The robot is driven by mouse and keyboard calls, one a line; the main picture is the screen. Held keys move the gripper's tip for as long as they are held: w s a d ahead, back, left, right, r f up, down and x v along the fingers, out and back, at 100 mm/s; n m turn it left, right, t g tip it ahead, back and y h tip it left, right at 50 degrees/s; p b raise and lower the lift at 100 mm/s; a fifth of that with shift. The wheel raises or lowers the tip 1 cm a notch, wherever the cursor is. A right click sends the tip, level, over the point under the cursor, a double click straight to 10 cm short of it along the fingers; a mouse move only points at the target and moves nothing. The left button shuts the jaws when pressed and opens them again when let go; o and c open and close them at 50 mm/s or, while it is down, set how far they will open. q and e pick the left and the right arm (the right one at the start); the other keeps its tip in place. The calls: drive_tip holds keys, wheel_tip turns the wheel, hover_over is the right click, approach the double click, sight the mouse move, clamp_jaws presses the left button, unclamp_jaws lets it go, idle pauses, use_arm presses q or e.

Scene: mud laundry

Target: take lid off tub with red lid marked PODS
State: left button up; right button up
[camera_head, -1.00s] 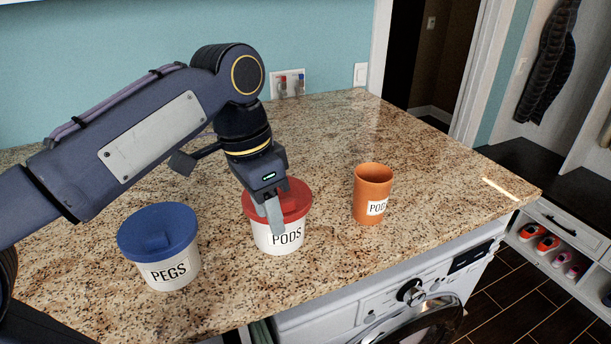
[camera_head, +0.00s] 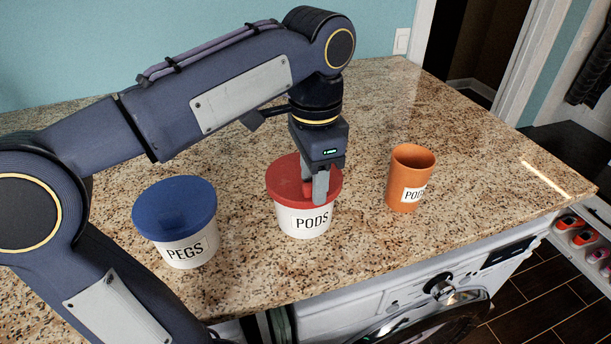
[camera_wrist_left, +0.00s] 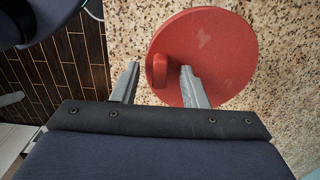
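The white tub marked PODS (camera_head: 305,222) stands upright on the counter with its red lid (camera_head: 283,177) on. The lid, with a raised red knob, also shows in the left wrist view (camera_wrist_left: 222,55). My left gripper (camera_head: 314,190) points down at the lid from above. In the left wrist view its two fingers (camera_wrist_left: 159,68) are apart, one on each side of the knob, with a visible gap on both sides. It holds nothing. How far the fingertips are above the lid surface is hard to tell. My right gripper is not in view.
A white tub marked PEGS (camera_head: 186,250) with a blue lid (camera_head: 175,205) stands to the left. An orange cup (camera_head: 409,170) with a partly visible label stands to the right. The granite counter (camera_head: 470,150) is clear at right. A washing machine (camera_head: 400,305) sits below the front edge.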

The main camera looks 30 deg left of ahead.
use_arm(q)
clamp_jaws()
drive_tip(key=shift+r, duration=0.1)
idle(0.3)
